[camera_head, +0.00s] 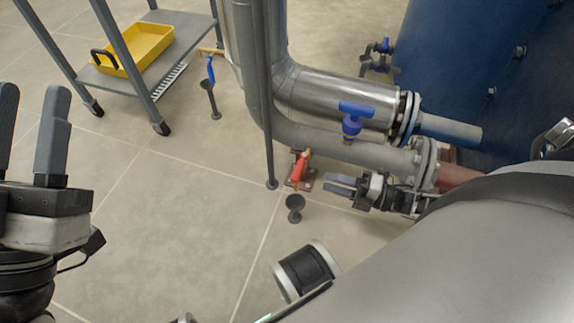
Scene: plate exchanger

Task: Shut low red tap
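The low red tap (300,167) is near the floor, just in front of the lower grey pipe. Its red handle stands tilted, with a brass-coloured part at its lower end. My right gripper (328,184) is just to the right of the tap, with its fingers pointing left towards it. A small gap shows between these fingers and the tap, and they look parted and empty. My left gripper (30,112) is at the far left, raised, with its two fingers apart and nothing between them.
A thin vertical pole (266,120) stands left of the red tap. A trolley with a yellow tray (150,45) is at upper left. The floor between is clear.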

